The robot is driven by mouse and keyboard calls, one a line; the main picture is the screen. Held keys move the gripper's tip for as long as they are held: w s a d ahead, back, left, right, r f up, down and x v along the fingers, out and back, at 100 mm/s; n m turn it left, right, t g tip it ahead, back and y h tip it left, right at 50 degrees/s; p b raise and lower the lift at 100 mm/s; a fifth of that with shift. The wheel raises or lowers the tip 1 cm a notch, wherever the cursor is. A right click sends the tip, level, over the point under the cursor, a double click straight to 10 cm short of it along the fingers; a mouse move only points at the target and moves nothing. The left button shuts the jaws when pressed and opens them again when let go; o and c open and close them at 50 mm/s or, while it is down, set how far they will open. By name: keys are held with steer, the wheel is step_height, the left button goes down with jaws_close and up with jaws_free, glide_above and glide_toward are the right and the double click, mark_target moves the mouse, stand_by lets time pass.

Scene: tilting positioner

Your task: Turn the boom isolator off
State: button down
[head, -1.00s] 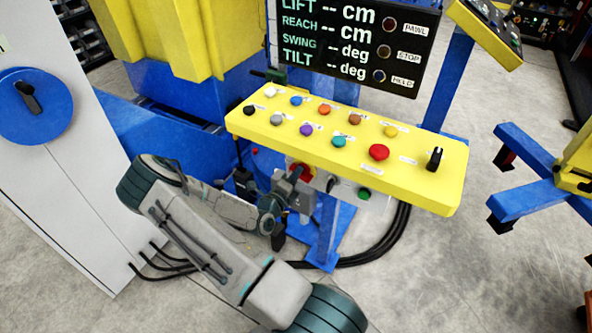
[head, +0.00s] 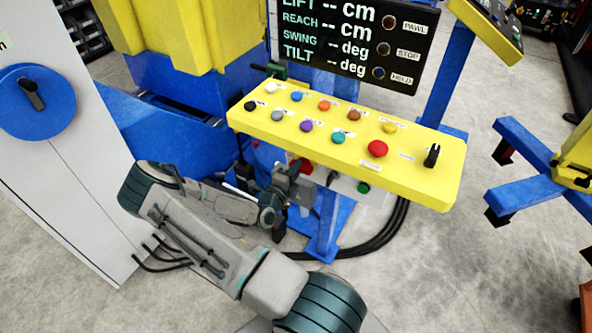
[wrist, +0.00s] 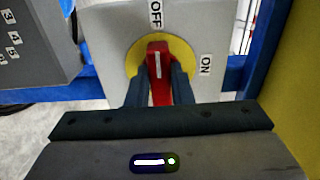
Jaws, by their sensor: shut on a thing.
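The isolator shows in the wrist view as a red handle (wrist: 158,75) on a yellow disc (wrist: 133,62), on a grey box face (wrist: 105,40). An OFF label (wrist: 156,13) lies above the handle and an ON label (wrist: 206,65) to its right. The handle stands upright in this view, its white line towards OFF. My gripper (wrist: 160,88) has one dark finger on each side of the handle and is shut on it. In the head view my gripper (head: 288,182) is below the yellow console and hides most of the isolator.
The yellow console (head: 450,190) with several coloured buttons and a black selector overhangs my gripper. A display (head: 350,45) stands behind it. A grey cabinet (head: 60,165) with a blue dial is at left. Black cables (head: 385,240) lie on the floor.

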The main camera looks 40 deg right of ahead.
steer(key=c, duration=1.3)
jaws_free()
steer(key=shift+a, duration=0.1)
steer(key=b+v, duration=0.2)
steer(key=v, duration=1.1)
steer(key=shift+s+a, duration=0.2)
steer(key=shift+a, duration=0.15)
